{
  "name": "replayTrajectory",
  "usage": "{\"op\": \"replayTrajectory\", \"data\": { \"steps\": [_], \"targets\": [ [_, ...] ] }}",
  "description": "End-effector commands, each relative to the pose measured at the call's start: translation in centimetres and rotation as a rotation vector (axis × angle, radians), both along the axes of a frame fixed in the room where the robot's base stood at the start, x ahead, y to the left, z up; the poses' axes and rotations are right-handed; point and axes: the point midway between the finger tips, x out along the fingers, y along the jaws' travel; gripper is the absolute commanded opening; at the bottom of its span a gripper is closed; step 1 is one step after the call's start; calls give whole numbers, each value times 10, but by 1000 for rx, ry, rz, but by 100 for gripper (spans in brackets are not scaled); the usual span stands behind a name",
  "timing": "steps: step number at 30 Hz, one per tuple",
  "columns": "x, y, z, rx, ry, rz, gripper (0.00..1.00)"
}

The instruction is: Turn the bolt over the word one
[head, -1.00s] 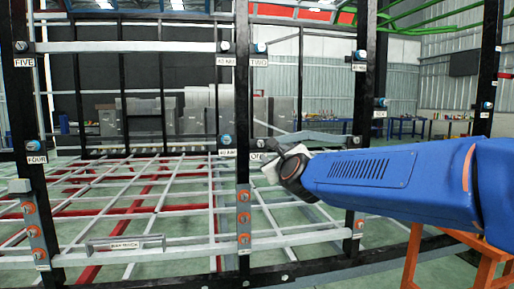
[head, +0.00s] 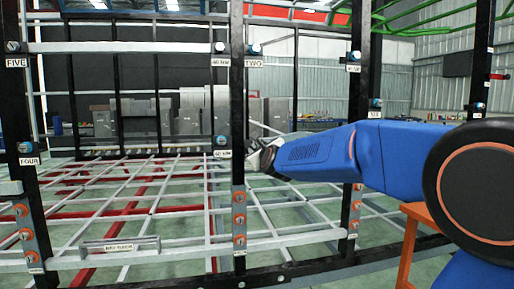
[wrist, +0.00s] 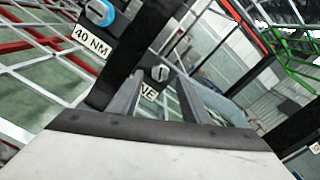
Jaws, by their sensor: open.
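In the wrist view, a grey slotted bolt (wrist: 160,73) sits on the black post above a white label (wrist: 149,92). Only the letters NE of the label show; the rest is hidden behind a finger. My gripper (wrist: 157,84) is open, with one grey finger to each side of the bolt in this view. I cannot tell how deep the fingers reach or whether they touch it. In the head view, my gripper (head: 258,155) is close against the middle black post and covers the word and bolt there.
A blue-ringed bolt (wrist: 101,12) with a 40 NM label (wrist: 89,38) is close on the left in the wrist view. In the head view, posts carry bolts labelled TWO (head: 253,64), FOUR (head: 28,161) and FIVE (head: 16,63). Orange-ringed bolts (head: 239,221) are lower on the middle post.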

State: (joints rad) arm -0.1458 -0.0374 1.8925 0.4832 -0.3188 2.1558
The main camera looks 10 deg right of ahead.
Motion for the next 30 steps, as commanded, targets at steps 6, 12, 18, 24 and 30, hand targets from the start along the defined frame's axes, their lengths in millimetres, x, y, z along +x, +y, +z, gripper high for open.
{"op": "replayTrajectory", "data": {
  "steps": [6, 12, 18, 24, 30],
  "targets": [
    [23, 0, 0, 0, 0, 1, 42],
    [30, 0, 0, 0, 0, 0, 42],
    [30, 0, 0, 0, 0, 0, 42],
    [30, 0, 0, 0, 0, 0, 4],
    [30, 0, 0, -4, 0, 0, 1]
  ]
}}
